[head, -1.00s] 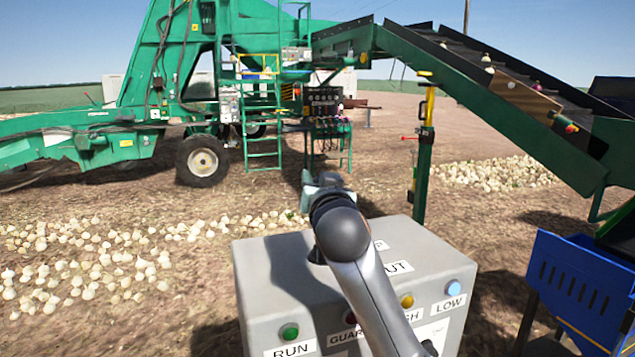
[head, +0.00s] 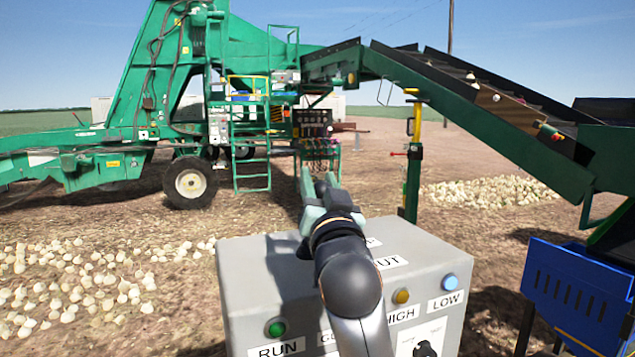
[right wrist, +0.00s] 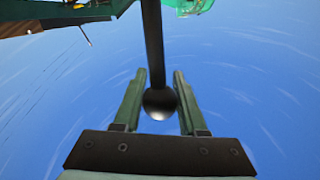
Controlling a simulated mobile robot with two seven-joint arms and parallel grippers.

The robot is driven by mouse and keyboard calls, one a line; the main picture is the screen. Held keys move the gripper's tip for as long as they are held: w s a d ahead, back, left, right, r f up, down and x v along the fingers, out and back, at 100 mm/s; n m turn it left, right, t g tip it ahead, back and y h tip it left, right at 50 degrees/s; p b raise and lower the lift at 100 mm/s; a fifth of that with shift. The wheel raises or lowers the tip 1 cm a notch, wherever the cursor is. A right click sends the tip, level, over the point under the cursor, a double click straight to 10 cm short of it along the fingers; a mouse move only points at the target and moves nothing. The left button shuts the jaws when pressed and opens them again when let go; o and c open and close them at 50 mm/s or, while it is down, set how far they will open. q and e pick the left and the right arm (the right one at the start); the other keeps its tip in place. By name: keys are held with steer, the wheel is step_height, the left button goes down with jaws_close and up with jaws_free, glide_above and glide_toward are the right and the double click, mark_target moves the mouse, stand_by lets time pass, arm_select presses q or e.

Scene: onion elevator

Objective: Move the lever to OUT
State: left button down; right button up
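The grey control box (head: 250,300) stands in front of me in the head view. A partly covered label ending in "UT" (head: 390,262) lies on its top. My right gripper (head: 319,185) is above the box and points away from me. The right wrist view shows the lever as a dark rod (right wrist: 152,45) with a round black knob (right wrist: 160,104). The knob is between the two green fingers of my right gripper (right wrist: 159,76), which are open with narrow gaps at its sides. My arm hides most of the lever in the head view. My left gripper is not in view.
The green elevator conveyor (head: 480,115) rises behind. A blue bin (head: 575,290) stands at right. Onions (head: 80,275) lie on the ground.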

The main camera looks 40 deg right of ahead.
steer(key=shift+o, duration=1.4)
steer(key=shift+s+r, duration=0.2)
steer(key=shift+o, duration=0.9)
steer(key=shift+f, duration=0.1)
arm_select(q)
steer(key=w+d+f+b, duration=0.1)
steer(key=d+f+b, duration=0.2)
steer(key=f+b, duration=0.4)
steer(key=b, duration=0.3)
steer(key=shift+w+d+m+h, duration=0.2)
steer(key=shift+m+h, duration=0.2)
arm_select(e)
steer(key=v, duration=1.2)
steer(key=shift+a, duration=0.2)
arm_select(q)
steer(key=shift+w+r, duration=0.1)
arm_select(e)
steer(key=shift+s+f, duration=0.1)
steer(key=shift+s, duration=0.05)
